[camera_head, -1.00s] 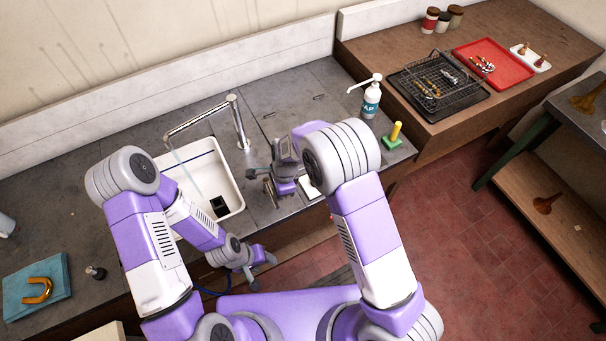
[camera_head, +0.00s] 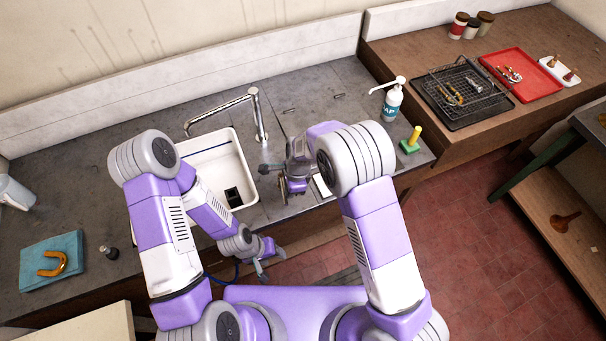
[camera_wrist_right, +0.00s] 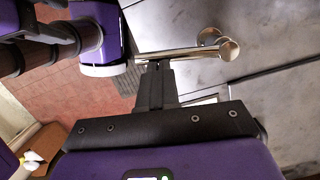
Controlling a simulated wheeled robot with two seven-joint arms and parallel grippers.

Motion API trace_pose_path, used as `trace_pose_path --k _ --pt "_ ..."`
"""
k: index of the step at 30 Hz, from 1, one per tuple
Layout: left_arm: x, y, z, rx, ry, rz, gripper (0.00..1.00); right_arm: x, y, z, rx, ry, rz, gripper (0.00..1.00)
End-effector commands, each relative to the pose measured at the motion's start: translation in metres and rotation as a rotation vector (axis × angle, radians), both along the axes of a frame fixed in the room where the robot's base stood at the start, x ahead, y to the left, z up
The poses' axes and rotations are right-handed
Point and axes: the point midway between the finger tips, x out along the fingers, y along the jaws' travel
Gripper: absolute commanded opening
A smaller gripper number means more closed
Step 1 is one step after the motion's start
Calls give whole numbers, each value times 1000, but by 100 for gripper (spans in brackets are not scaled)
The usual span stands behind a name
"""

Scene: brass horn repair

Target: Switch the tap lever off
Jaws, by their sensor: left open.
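The tap (camera_head: 258,115) has a chrome spout reaching over the white sink (camera_head: 248,190); no water stream shows under it now. The metal tap lever (camera_wrist_right: 185,55) lies across the right wrist view, with round knobs at its right end. In the head view the lever (camera_head: 283,192) is partly hidden by my right gripper. My right gripper (camera_wrist_right: 156,68) has its fingers close together, their tips at the lever's side; I cannot tell if they touch it. My left gripper (camera_head: 268,268) is open and empty in front of the counter edge.
A dark block (camera_head: 233,197) sits in the sink. A soap bottle (camera_head: 392,103) and a green block with a yellow handle (camera_head: 411,142) stand to the right. A blue cloth (camera_head: 52,262) with a brass piece lies far left. Counter behind the tap is clear.

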Motion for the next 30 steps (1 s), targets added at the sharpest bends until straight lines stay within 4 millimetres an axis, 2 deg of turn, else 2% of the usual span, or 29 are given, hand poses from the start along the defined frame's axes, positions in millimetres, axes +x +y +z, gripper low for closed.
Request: trace_pose_path --k 5,8,15,21,30 --pt "0 0 10 0 0 0 55 3 -18 12 0 1 -2 0" --pt "0 0 18 0 0 0 55 5 -36 23 0 0 0 0" --pt "0 0 10 0 0 0 55 8 -42 77 3 -7 6 0" --pt "0 0 10 0 0 0 55 8 -48 106 1 -4 6 0" --pt "0 0 10 0 0 0 55 8 -51 116 0 -2 4 0"
